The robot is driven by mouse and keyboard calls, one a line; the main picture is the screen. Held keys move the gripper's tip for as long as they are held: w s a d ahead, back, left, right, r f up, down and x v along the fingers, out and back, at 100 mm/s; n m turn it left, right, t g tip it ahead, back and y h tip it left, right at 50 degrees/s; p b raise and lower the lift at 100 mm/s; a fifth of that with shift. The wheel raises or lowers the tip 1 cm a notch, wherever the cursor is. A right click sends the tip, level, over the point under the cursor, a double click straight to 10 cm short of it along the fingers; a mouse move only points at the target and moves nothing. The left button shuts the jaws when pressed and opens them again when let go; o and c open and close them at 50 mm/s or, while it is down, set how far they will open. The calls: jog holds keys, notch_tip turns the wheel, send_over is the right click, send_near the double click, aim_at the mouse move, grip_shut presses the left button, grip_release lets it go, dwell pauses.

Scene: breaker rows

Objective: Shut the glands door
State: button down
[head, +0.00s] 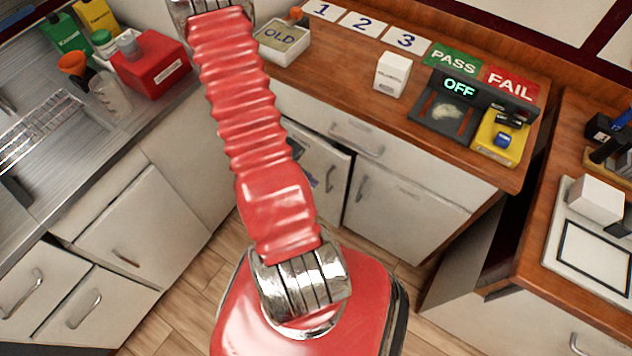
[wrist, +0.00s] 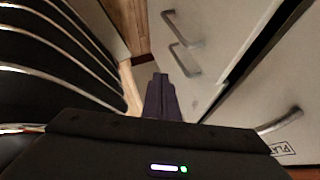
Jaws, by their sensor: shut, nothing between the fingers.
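No label reading "glands" is legible in either view, so I cannot tell for certain which door it is. In the head view a grey door panel (head: 472,262) stands out at an angle below the right counter, with dark shadow behind it. Below the middle counter a white door (head: 405,208) carries a small unreadable label. Left of it a narrower door (head: 325,178) shows dark gaps at its edges, partly hidden by my arm. My gripper (wrist: 162,82) is shut and empty in the wrist view, near a pale front (wrist: 205,35) with two bar handles; contact is unclear.
The wrist view also shows a dark gap beside another handled front with a partly readable label (wrist: 283,149). The middle counter (head: 345,75) holds a white box (head: 392,72) and a scale reading OFF (head: 450,110). Wooden floor (head: 180,300) shows at the lower left.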

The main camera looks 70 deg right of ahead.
jog(key=shift+w+a+r, duration=0.1)
jog(key=shift+r, duration=0.1)
jog(key=c, duration=2.5)
grip_release()
